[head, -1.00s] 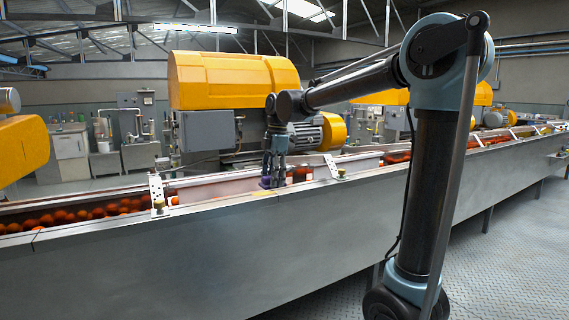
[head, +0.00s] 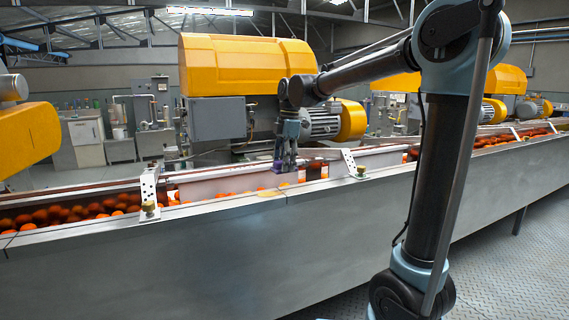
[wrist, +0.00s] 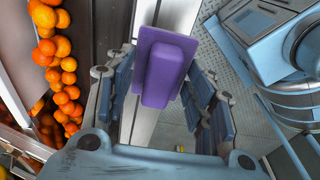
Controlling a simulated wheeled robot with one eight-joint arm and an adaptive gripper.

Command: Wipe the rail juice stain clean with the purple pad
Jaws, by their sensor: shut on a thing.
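The purple pad (wrist: 168,68) is held between the fingers of my gripper (wrist: 160,88) in the wrist view. It overlaps the pale metal rail (wrist: 146,118) there; whether it touches cannot be told. In the head view my gripper (head: 284,164) points down at the extractor line, with a bit of the purple pad (head: 279,167) showing at its tips. A yellowish juice stain (head: 270,193) lies on the near rail, just below and slightly left of the pad in the picture. No stain is clear in the wrist view.
Oranges (head: 70,212) fill the channel behind the rail. Upright white brackets (head: 149,190) and (head: 349,162) stand along the rail on either side of my gripper. A yellow machine (head: 247,68) with a grey box (head: 217,119) stands behind.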

